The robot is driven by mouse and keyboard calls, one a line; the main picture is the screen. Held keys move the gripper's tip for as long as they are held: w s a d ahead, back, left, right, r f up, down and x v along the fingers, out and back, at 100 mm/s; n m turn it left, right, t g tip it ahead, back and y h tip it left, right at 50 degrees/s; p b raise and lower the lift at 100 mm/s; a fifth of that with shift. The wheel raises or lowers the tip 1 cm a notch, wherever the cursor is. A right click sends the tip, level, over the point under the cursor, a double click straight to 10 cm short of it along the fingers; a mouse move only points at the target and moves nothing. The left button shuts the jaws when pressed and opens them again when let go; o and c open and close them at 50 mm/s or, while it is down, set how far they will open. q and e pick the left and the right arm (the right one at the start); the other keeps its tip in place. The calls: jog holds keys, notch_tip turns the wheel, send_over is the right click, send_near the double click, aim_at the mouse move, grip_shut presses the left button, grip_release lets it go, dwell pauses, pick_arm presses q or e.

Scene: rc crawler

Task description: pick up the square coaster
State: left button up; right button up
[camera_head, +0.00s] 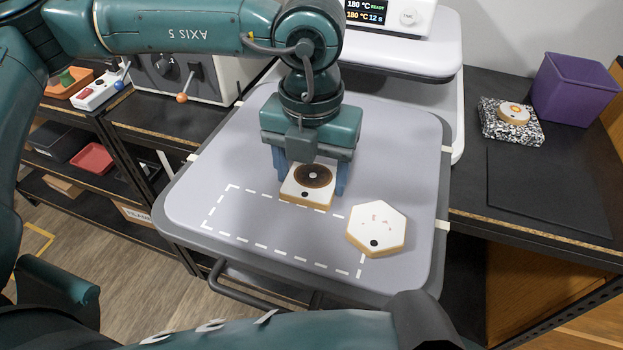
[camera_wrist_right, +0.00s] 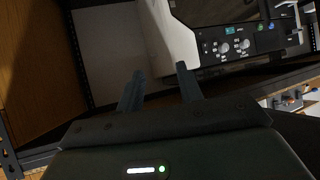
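The square coaster (camera_head: 296,193) is white on top with a pale wood edge, a dark round patch and a small black dot. It is at the middle of the grey tray top (camera_head: 400,130), just behind the dashed white outline. My left gripper (camera_head: 312,176) points down over it, with one blue finger at each side of the coaster. The fingers look very close to its edges; whether they press on it, I cannot tell. My right gripper (camera_wrist_right: 160,70) is open and empty in the right wrist view, away from the coaster.
A white hexagonal coaster (camera_head: 377,229) lies to the right, over the dashed outline's corner. On the right bench are a purple bin (camera_head: 574,88) and a speckled block (camera_head: 496,128) with a round coaster (camera_head: 513,114) on it. A white machine (camera_head: 400,45) stands behind the tray.

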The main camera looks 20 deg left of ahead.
aim_at(311, 180)
pick_arm(q)
jog(key=c, duration=0.5)
jog(key=shift+o, duration=0.2)
jog(key=shift+r, duration=0.1)
notch_tip(311, 180, up, 10)
jog(key=b, duration=0.1)
